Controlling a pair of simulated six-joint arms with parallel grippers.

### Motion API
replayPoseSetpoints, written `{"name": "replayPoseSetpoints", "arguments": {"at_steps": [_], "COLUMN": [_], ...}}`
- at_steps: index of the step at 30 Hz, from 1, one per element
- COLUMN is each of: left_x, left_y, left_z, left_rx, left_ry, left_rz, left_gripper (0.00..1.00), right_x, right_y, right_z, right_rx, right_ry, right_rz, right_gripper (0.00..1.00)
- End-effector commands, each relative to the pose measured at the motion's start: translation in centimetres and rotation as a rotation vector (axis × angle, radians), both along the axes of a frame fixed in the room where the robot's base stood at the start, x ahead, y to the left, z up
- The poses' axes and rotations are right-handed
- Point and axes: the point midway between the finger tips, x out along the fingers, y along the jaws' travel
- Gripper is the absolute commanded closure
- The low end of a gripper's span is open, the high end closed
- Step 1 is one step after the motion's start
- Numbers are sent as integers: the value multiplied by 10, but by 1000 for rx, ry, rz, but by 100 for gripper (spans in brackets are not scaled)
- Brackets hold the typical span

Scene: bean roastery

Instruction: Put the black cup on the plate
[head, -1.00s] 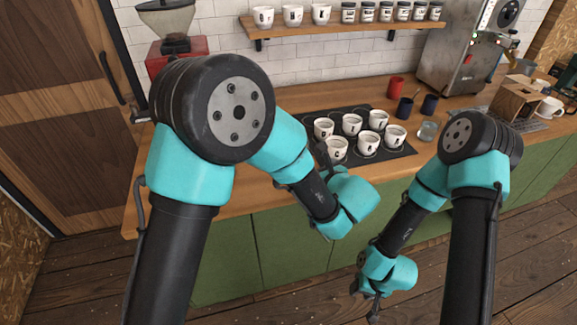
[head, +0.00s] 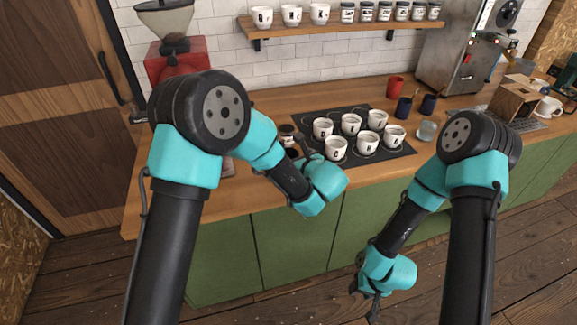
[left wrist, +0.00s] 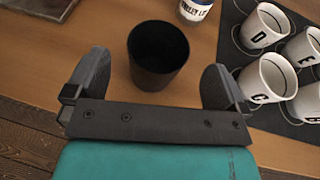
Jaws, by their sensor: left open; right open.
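The black cup (left wrist: 157,55) stands upright on the wooden counter, between the two spread fingers of my left gripper (left wrist: 152,85) in the left wrist view. The fingers are open on either side of it, with gaps. In the head view, my left gripper (head: 300,145) is over the counter at the left edge of the black mat, and my arm largely hides the cup. My right gripper (head: 370,300) hangs low in front of the green cabinets, open and away from the counter.
Several white lettered cups (head: 335,148) stand on the black mat (head: 400,152), close right of my left gripper. A labelled jar (left wrist: 196,9) is just beyond the black cup. A dark flat item (left wrist: 45,8) lies at left.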

Motion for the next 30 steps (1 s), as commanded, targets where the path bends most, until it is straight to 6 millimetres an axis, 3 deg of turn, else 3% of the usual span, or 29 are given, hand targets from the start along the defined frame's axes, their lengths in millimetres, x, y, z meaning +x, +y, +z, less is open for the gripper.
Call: {"name": "replayPoseSetpoints", "arguments": {"at_steps": [15,30], "left_x": [41,42], "left_y": [23,23], "left_z": [-18,-18], "left_rx": [-1,0], "left_ry": [0,0], "left_rz": [1,0], "left_gripper": [0,0], "right_x": [0,0], "right_y": [0,0], "right_z": [0,0], "right_rx": [0,0], "right_ry": [0,0], "right_rz": [0,0], "right_gripper": [57,57]}}
